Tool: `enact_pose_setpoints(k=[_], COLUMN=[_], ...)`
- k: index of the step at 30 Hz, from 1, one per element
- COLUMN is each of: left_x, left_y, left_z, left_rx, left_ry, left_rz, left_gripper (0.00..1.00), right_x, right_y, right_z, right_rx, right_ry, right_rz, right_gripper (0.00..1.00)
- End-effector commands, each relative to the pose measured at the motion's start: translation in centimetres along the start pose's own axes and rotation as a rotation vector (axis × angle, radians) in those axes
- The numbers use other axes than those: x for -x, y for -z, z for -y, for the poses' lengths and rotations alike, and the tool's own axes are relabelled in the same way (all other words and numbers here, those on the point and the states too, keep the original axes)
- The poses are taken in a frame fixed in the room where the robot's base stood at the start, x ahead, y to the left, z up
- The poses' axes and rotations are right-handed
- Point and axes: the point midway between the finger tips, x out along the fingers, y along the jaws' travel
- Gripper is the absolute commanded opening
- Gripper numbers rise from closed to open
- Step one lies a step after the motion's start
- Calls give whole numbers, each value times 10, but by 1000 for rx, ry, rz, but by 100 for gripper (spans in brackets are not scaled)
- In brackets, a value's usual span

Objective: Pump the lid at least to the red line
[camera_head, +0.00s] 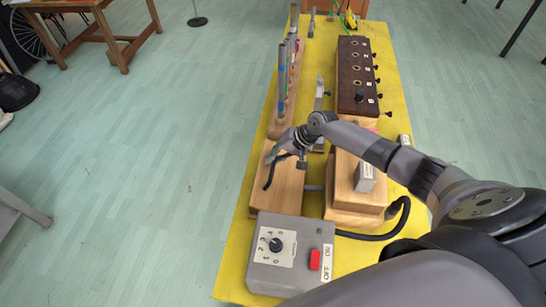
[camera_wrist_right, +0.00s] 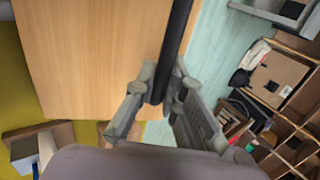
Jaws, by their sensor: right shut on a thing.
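A light wooden box (camera_head: 280,190) with a flat top stands on the yellow table, left of centre in the head view. A black curved handle (camera_head: 270,176) stands at its left side. My right gripper (camera_head: 277,152) reaches in from the right, above the box's far left part, and is shut on the handle. In the right wrist view the handle shows as a black bar (camera_wrist_right: 178,40) between the fingers (camera_wrist_right: 158,92), with the wooden top (camera_wrist_right: 90,55) beside it. I cannot make out a red line. My left gripper is not in view.
A grey control box (camera_head: 300,232) with a dial and red switch stands nearest. A second wooden box (camera_head: 350,198) with a black hose is to the right. A dark knobbed box (camera_head: 352,75) and a rack of tubes (camera_head: 290,75) stand farther back on the yellow table (camera_head: 235,255).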

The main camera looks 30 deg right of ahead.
Motion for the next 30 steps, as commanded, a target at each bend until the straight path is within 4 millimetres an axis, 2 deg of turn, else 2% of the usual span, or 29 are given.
enact_pose_setpoints(k=[1, 2, 12, 23, 26, 30], left_x=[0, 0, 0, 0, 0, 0], left_y=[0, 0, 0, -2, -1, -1], left_z=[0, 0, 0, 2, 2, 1], left_rx=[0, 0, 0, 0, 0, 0], left_ry=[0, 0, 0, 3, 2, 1], left_rz=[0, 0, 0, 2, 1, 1], left_gripper=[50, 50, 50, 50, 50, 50], right_x=[-1, -1, -1, 5, 18, 47], right_y=[-1, -1, 0, 0, 1, 1], right_z=[3, 3, 1, 0, -1, -2], right_rx=[0, -1, -1, -1, -1, 1], right_ry=[6, 6, 2, 1, 0, -1], right_rz=[2, 1, 0, -1, -2, -3], right_gripper=[0, 12, 34, 34, 34, 34])
